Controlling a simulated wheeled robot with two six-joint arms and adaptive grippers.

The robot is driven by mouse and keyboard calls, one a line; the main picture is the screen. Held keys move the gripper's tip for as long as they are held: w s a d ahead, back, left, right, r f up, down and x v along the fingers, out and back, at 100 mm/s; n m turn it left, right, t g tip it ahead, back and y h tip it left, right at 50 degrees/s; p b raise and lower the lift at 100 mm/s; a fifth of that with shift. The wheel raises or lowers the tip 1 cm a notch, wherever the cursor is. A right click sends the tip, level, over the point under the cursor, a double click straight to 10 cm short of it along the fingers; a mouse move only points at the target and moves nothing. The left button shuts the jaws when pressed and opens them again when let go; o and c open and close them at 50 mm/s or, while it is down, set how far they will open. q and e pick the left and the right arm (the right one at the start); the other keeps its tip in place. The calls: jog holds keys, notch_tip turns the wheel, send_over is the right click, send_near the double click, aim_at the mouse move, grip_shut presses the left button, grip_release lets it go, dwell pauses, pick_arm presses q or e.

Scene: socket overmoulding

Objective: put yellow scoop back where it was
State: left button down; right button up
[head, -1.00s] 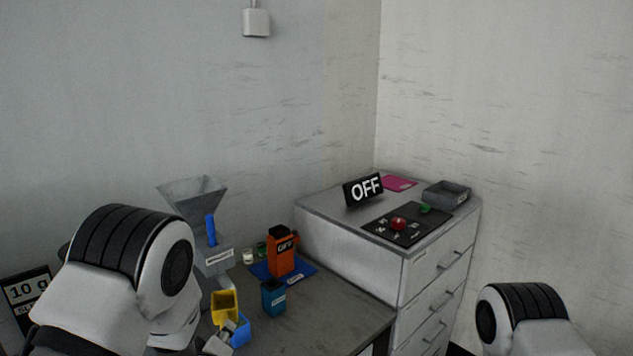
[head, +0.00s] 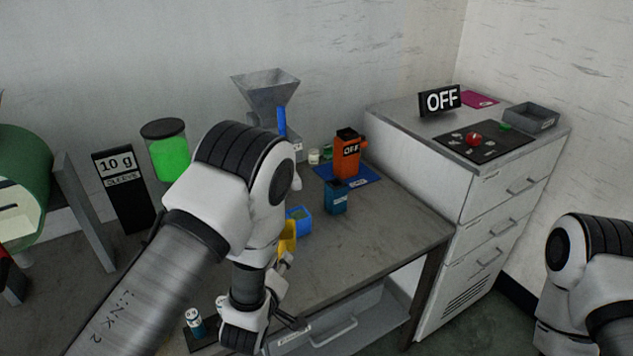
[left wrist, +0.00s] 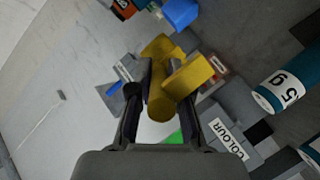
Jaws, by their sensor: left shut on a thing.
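The yellow scoop (head: 287,238) is in my left gripper (head: 284,264), over the grey table just in front of the blue container (head: 300,219). In the left wrist view the scoop (left wrist: 186,78) has its handle between the two dark fingers of my left gripper (left wrist: 158,98), which is shut on it. The scoop's open end points away from the gripper. My left arm hides part of the table in the head view. My right gripper is out of view; only part of my right arm shows.
A teal container (head: 336,200) and an orange OFF unit (head: 347,158) stand behind. A hopper (head: 268,95) and a 10 g display (head: 121,180) are farther left. In the left wrist view, a 5 g cylinder (left wrist: 289,86) and a COLOUR-labelled block (left wrist: 226,132) lie near.

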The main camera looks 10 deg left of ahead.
pick_arm(q)
jog(key=s+f, duration=0.2)
jog(key=s, duration=0.5)
notch_tip(320, 180, up, 7)
jog(key=p, duration=0.5)
notch_tip(320, 180, down, 7)
jog(key=b, duration=0.5)
jog(key=shift+w+f, duration=0.2)
jog(key=shift+w, duration=0.05)
